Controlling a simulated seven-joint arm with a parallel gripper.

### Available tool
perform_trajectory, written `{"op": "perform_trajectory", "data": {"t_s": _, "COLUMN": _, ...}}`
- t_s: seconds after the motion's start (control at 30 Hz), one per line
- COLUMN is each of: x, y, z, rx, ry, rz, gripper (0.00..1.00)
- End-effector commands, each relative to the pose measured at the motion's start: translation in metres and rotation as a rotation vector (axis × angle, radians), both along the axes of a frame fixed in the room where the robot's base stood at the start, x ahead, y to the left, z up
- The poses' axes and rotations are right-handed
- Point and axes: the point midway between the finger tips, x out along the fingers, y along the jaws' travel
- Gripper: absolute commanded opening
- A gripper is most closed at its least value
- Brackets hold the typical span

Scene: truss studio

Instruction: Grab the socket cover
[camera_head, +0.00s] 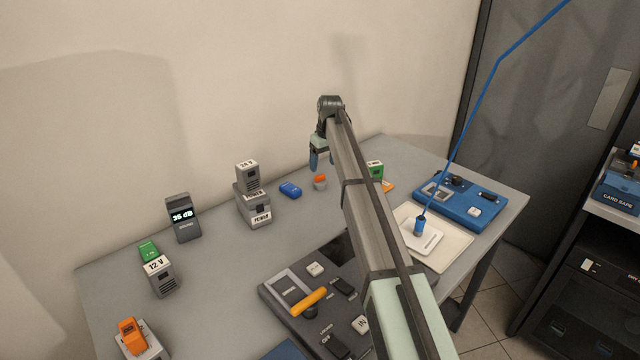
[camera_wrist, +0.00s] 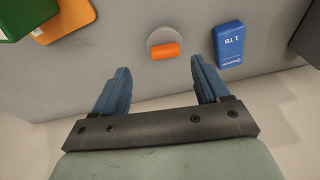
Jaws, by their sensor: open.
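A small round grey piece with an orange tab (camera_wrist: 166,50), likely the socket cover, lies on the grey table in the wrist view. It also shows in the head view (camera_head: 320,181), near the back of the table. My gripper (camera_head: 315,160) is above the table close to that piece, with blue fingers pointing down. In the wrist view, my gripper (camera_wrist: 160,65) is open and empty. The piece lies just beyond the fingertips, roughly centred between them. No contact shows.
A blue 1 TB block (camera_wrist: 229,46) lies close right of the piece. Grey power blocks (camera_head: 253,205) stand left in the head view. A green block (camera_head: 375,170) is to the right. A dark panel (camera_head: 285,300) fills the front; a blue panel (camera_head: 460,203) sits right.

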Motion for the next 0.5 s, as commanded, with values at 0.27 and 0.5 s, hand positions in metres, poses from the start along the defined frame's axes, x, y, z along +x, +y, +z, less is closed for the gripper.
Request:
{"op": "perform_trajectory", "data": {"t_s": 0.27, "x": 0.002, "y": 0.003, "z": -0.025, "rx": 0.0, "ry": 0.0, "rz": 0.001, "gripper": 0.74}}
{"op": "perform_trajectory", "data": {"t_s": 0.5, "x": 0.0, "y": 0.008, "z": -0.046, "rx": -0.001, "ry": 0.002, "rz": 0.001, "gripper": 0.74}}
